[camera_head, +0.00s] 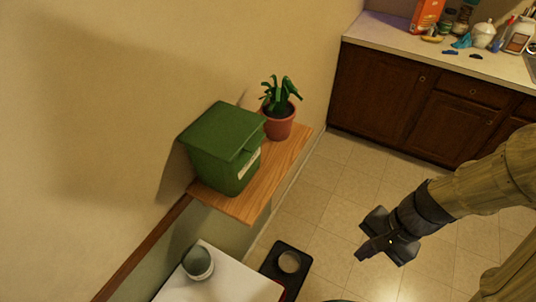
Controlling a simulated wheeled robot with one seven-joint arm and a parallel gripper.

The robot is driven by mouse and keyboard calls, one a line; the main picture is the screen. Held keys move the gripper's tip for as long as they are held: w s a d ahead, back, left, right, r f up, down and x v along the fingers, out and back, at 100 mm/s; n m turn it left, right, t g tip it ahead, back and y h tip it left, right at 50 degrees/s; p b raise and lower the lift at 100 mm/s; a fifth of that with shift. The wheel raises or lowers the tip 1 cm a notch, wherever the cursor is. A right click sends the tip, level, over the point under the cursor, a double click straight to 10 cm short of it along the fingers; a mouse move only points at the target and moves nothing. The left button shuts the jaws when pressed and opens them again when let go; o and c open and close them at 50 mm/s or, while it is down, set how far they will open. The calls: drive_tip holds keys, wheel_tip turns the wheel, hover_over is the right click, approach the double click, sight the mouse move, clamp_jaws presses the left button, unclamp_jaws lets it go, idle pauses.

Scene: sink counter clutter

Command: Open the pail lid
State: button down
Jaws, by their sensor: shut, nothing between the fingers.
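The green pail (223,168) stands on a small wooden wall shelf, left of the picture's middle. Its green lid (218,130) lies flat over the top and looks closed. A pale label shows on the pail's right side. My gripper (361,246) is shut and empty, to the right of and nearer than the pail, over the tiled floor. It is well apart from the pail and lid. The inside of the pail is hidden by the lid.
A potted plant (278,120) stands on the wooden shelf (262,189) right behind the pail. A white surface with a grey cup (198,263) and a dark tray with a round item (289,262) are below. A cluttered counter (395,37) is at the back right. Tiled floor is open between.

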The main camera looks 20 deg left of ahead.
drive_tip(key=a+f+m+g+y+b, duration=0.1)
drive_tip(key=a+m+g+y+b, duration=0.35)
drive_tip(key=a+y, duration=0.7)
drive_tip(key=w+a+r+m+t+y+b, duration=0.3)
drive_tip(key=w+a+m+t+y+b, duration=0.1)
drive_tip(key=w+a+m+t, duration=0.3)
drive_tip(key=w+m+t+y, duration=0.1)
drive_tip(key=w+m, duration=0.1)
drive_tip(key=m, duration=0.1)
drive_tip(key=shift+w+a+r, duration=0.15)
drive_tip(key=shift+w+a, duration=0.1)
drive_tip(key=shift+w, duration=0.05)
drive_tip(key=shift+y, duration=0.25)
